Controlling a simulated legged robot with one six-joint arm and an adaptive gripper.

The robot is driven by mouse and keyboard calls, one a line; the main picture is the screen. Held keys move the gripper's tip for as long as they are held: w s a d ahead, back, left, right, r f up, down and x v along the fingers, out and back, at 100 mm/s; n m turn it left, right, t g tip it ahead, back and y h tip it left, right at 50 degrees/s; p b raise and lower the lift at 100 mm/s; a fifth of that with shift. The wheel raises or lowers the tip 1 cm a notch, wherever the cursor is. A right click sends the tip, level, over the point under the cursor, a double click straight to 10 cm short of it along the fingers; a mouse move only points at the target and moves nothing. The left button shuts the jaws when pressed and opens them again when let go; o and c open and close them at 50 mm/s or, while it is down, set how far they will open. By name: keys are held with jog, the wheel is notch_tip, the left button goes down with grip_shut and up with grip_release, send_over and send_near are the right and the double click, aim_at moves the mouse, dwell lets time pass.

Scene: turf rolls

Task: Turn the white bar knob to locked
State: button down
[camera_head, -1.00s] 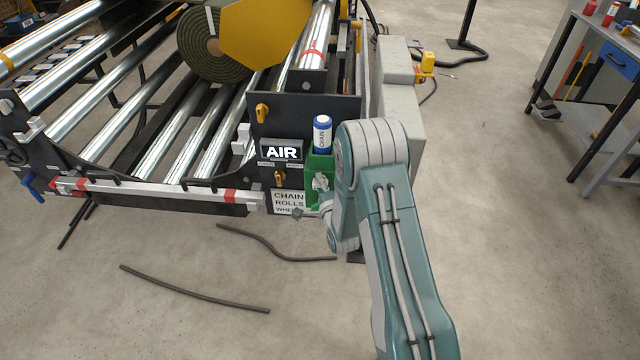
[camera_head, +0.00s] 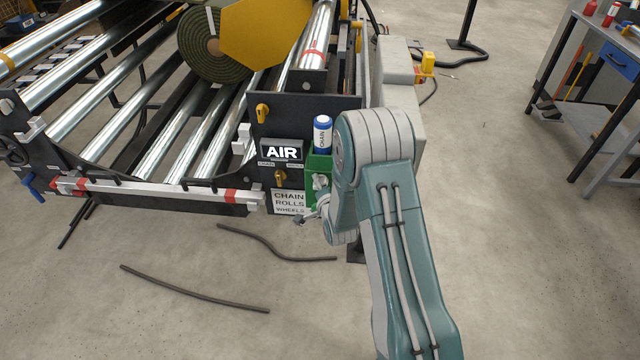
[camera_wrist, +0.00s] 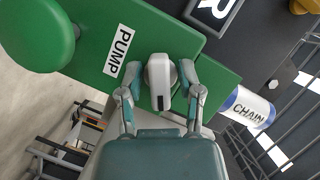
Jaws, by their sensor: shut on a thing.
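The white bar knob (camera_wrist: 159,82) sits on a green panel (camera_wrist: 88,22) in the wrist view, next to a label reading PUMP (camera_wrist: 122,50). My gripper (camera_wrist: 160,84) has one finger on each side of the bar and is shut on it. The bar lies roughly up and down in the wrist picture, at a slant to the panel's edges. In the head view the knob (camera_head: 320,182) shows small and pale on the green box, beside my arm, which hides part of the box. No locked mark is readable.
A white and blue CHAIN bottle (camera_wrist: 248,108) stands close to the green panel. A round green part (camera_wrist: 36,34) sticks out near the PUMP label. Yellow knobs (camera_head: 262,112) and an AIR sign (camera_head: 282,151) are on the dark plate to the left. Hoses (camera_head: 195,289) lie on the floor.

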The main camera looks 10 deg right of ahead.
jog(key=n+g+h, duration=0.1)
jog(key=n, duration=0.1)
jog(key=n+g+h, duration=0.1)
jog(key=n, duration=0.1)
jog(key=shift+f+n, duration=0.15)
jog(key=shift+n, duration=0.15)
jog(key=n+g+h, duration=0.1)
jog(key=n+h, duration=0.1)
jog(key=n, duration=0.1)
jog(key=shift+s+n+h, duration=0.1)
jog(key=shift+n+h, duration=0.3)
dwell(0.4)
jog(key=c, duration=0.6)
grip_release()
jog(key=v, duration=1.2)
